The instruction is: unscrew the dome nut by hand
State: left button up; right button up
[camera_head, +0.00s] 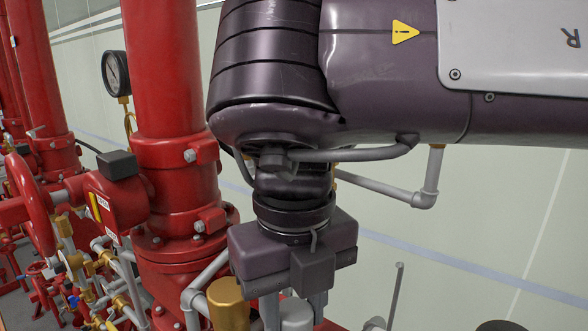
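My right gripper (294,311) hangs down at the bottom centre, with its arm coming in from the right. Its two grey fingers stand apart and their tips are cut off by the lower frame edge. A light grey rounded cap (296,315), perhaps the dome nut, shows between the fingers. I cannot tell whether they touch it. A brass-coloured cylinder (228,303) with a rounded top stands just left of the fingers. I cannot tell for certain which of the two is the dome nut. My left gripper is out of view.
A thick red riser pipe (165,75) with flanges stands left of my arm, close to the gripper. A pressure gauge (116,72), a red handwheel (30,205) and brass valves crowd the left. A thin grey rod (396,292) rises at right, before the pale wall.

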jog(key=n, duration=0.2)
jog(key=shift+n, duration=0.4)
jog(key=shift+r, duration=1.95)
